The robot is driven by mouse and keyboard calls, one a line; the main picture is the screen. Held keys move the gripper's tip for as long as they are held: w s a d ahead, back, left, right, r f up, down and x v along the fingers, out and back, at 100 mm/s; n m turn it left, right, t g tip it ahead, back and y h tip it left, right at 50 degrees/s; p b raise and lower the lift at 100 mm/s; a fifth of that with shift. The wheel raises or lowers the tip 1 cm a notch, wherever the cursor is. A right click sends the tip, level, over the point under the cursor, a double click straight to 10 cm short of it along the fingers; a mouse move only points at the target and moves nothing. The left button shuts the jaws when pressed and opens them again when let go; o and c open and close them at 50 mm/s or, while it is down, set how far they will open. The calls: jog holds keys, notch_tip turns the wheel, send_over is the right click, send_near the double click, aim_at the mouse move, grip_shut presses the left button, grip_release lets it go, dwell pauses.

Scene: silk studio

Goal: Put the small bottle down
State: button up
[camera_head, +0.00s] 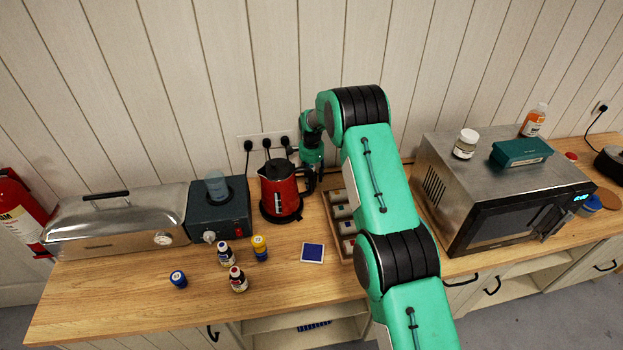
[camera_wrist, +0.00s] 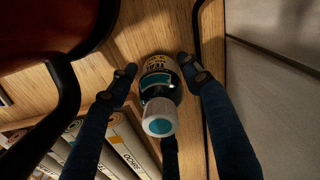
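The small bottle (camera_wrist: 158,92) has a pale cap and a dark body with a yellowish label. In the wrist view it is seen from its cap end, with bare wood around its far end. The fingers of my gripper (camera_wrist: 157,66) surround it, with a narrow gap showing at the left finger; the right fingertip is very close to it. A third finger lies partly behind the cap. In the head view my gripper (camera_head: 311,160) is low behind the counter's middle, right of the kettle, and the bottle is hidden there.
The red kettle (camera_head: 279,192) stands close left of my gripper. A wooden tray (camera_head: 328,207) with several packets is in front, partly behind my arm. The microwave (camera_head: 497,190) is at right. Several small bottles (camera_head: 238,280) and a blue square (camera_head: 312,253) are at front left.

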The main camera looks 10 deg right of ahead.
aim_at(312, 167)
jog(key=shift+r, duration=0.1)
dwell(0.3)
notch_tip(312, 167, up, 12)
jog(key=shift+r, duration=0.1)
dwell(0.6)
dwell(0.7)
jog(key=shift+r, duration=0.25)
jog(key=s+d+r+n+t, duration=0.1)
jog(key=s+r+n, duration=0.2)
jog(key=s+r, duration=1.15)
jog(key=s+d+r+n+t, duration=0.1)
jog(key=s+r+n+t, duration=0.15)
jog(key=s+r, duration=1.15)
jog(key=s+r+n, duration=0.3)
jog(key=s+r, duration=0.6)
jog(key=s, duration=0.5)
jog(key=s+f+n+t, duration=0.1)
jog(key=s+f+n, duration=0.1)
jog(key=s, duration=0.7)
jog(key=s+f+n+t, duration=0.1)
jog(key=s+f+n, duration=0.1)
jog(key=s, duration=0.8)
jog(key=shift+s+d, duration=0.25)
